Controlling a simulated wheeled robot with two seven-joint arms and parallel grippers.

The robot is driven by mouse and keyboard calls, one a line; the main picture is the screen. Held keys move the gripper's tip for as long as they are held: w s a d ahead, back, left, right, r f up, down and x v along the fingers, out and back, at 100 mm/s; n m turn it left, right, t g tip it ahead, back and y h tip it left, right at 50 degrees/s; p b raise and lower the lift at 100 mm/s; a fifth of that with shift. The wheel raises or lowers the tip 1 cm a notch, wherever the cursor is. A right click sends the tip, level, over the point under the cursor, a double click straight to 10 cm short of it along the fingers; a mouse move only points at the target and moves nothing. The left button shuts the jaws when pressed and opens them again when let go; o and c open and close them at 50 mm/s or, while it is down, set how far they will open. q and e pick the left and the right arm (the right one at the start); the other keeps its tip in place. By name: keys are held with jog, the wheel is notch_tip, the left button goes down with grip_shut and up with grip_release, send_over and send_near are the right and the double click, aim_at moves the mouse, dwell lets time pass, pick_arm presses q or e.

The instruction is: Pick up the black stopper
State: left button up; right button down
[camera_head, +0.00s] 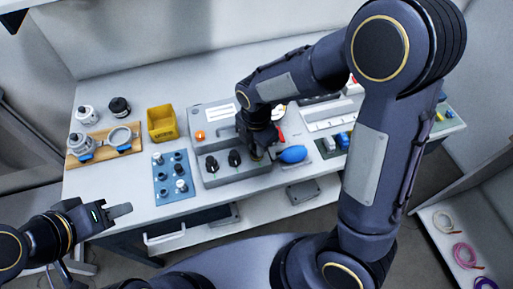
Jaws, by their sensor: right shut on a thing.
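My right gripper (258,154) points down over the right part of a grey box (225,180). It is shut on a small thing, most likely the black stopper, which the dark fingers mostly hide. I cannot tell whether that thing touches the box. Two black knob-like pieces (234,158) stand on the box just left of the gripper. My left gripper (122,211) is at the lower left, in front of the table and away from the objects. Its fingers overlap, so its opening is unclear.
A blue plate (161,167) with several small black and white pieces lies left of the box. A blue bulb (292,154) lies close right of the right gripper.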

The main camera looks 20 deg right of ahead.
jog(key=shift+r, duration=0.1)
jog(key=shift+r, duration=0.6)
jog(key=s+r+b, duration=0.1)
jog(key=s+r, duration=1)
jog(key=s, duration=0.3)
jog(key=shift+d+r, duration=0.35)
jog(key=c, duration=1.8)
grip_release()
jog(key=c, duration=0.3)
